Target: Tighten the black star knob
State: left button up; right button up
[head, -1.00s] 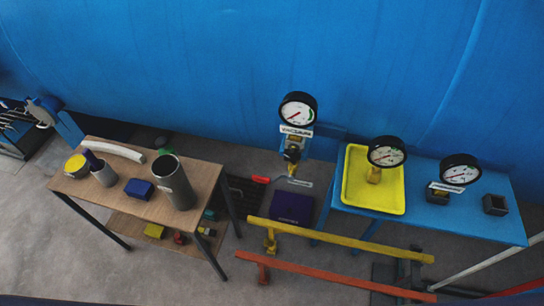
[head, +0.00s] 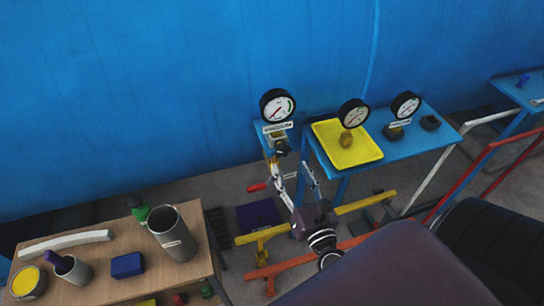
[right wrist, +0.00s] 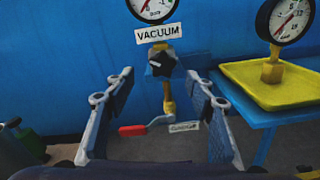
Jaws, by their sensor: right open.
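The black star knob (head: 281,147) sits below the leftmost gauge (head: 277,105) and its label in the head view. In the right wrist view the knob (right wrist: 161,62) is just under the VACUUM label (right wrist: 158,33), on a fitting against the blue wall. My right gripper (head: 291,166) is open and empty, its two fingers pointing at the knob. In the right wrist view the fingers (right wrist: 160,80) stand apart, with the knob between and beyond the tips; I see no contact. My left gripper is not in view.
A red-handled valve (right wrist: 132,130) with a hanging tag is below the knob, between the fingers in that view. A yellow tray (head: 335,150) with a gauge is on the blue table to the right. A wooden table (head: 90,255) with containers is at lower left.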

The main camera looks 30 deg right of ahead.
aim_at(283, 151)
jog(key=shift+w+d+r+p, duration=0.1)
jog(key=shift+w+d+p, duration=0.2)
jog(key=shift+w, duration=0.35)
jog(key=shift+w+d+p, duration=0.2)
jog(key=shift+w+d, duration=0.2)
jog(key=shift+w, duration=0.2)
jog(key=p+x, duration=0.1)
jog(key=x, duration=0.2)
jog(key=shift+w+a, duration=0.15)
jog(key=shift+w, duration=0.1)
jog(key=shift+w+f, duration=0.2)
jog(key=shift+w, duration=0.35)
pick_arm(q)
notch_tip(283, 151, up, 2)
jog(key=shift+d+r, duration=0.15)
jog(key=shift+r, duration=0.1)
